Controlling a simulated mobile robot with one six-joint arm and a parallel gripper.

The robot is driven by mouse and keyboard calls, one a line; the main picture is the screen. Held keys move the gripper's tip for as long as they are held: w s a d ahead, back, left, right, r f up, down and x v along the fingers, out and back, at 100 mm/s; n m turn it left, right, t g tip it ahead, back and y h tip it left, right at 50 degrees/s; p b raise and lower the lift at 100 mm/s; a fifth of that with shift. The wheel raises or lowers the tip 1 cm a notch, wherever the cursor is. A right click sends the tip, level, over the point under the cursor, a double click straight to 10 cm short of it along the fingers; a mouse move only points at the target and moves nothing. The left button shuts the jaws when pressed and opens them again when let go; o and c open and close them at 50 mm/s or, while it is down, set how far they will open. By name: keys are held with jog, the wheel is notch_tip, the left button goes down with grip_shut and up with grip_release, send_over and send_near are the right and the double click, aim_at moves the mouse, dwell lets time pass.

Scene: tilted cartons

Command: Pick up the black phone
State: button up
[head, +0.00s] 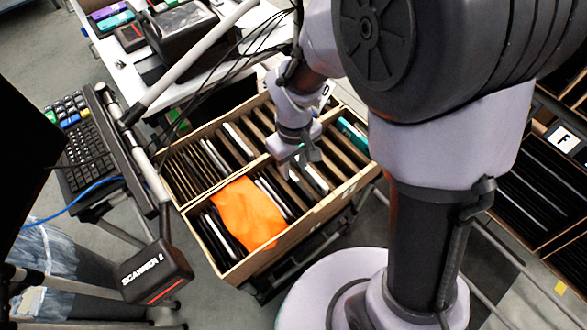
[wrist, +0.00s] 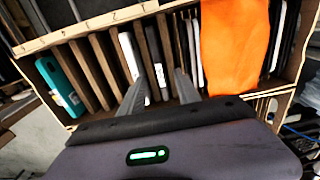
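A slim black phone (wrist: 154,52) stands on edge in a carton slot in the wrist view, with a pale label low on it. My gripper (wrist: 161,78) is over the carton with its two fingers apart, one to each side of the phone's line. I see no contact, and how deep the fingertips reach is unclear. In the head view my gripper (head: 303,168) is above the front row's right half. A pale-edged phone (wrist: 129,55) stands left of the left finger in the wrist view; it also shows in the head view (head: 315,179).
The tilted carton (head: 292,240) has two rows of slots with wooden dividers. An orange cloth (head: 248,213) covers part of the front row. A teal item (head: 352,134) stands at the right end. A scanner (head: 155,271) and keyboard (head: 80,140) are at left.

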aim_at(294, 178)
notch_tip(294, 178, down, 6)
jog(key=b, duration=0.3)
jog(key=shift+r, duration=0.25)
grip_shut()
jog(key=shift+r, duration=0.15)
